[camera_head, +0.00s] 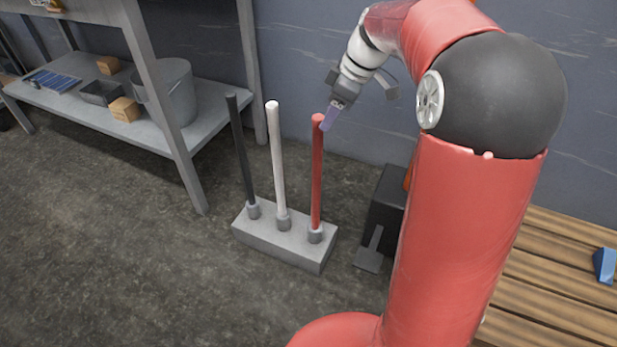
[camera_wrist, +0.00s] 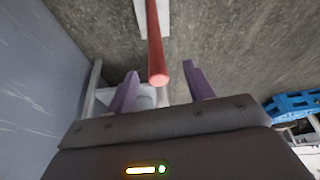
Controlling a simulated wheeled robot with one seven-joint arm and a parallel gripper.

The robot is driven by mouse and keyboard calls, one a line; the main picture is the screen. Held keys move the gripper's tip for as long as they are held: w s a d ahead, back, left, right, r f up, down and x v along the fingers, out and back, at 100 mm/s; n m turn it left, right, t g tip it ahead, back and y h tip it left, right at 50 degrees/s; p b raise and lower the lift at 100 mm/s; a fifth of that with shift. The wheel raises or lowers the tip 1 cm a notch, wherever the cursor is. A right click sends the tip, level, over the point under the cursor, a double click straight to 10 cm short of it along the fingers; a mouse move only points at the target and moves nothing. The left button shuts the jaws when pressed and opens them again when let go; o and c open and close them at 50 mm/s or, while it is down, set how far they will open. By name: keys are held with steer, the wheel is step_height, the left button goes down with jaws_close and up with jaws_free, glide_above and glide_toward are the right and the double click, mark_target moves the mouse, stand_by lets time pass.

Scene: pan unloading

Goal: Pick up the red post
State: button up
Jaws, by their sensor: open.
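The red post (camera_head: 317,175) stands upright in the right socket of a grey block (camera_head: 285,238) on the floor. In the wrist view the red post (camera_wrist: 155,45) shows end-on, its top ahead of and roughly midway between the fingers. My gripper (camera_head: 329,118) is close to the post's top in the head view. Its purple fingers (camera_wrist: 161,90) are apart with nothing gripped. Whether a finger touches the post I cannot tell.
A white post (camera_head: 276,160) and a black post (camera_head: 241,150) stand in the same block, left of the red one. A grey shelf (camera_head: 150,120) is at the left, a black box (camera_head: 384,212) to the right and a wooden slatted surface (camera_head: 560,270) at the far right. The wall is behind.

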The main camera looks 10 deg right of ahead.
mark_target(318, 133)
steer(key=x, duration=0.5)
steer(key=b+x, duration=0.1)
steer(key=x, duration=0.2)
steer(key=shift+w+d+f, duration=0.1)
steer(key=shift+w, duration=0.25)
steer(key=shift+c, duration=0.2)
steer(key=c, duration=1)
steer(key=shift+c, duration=0.2)
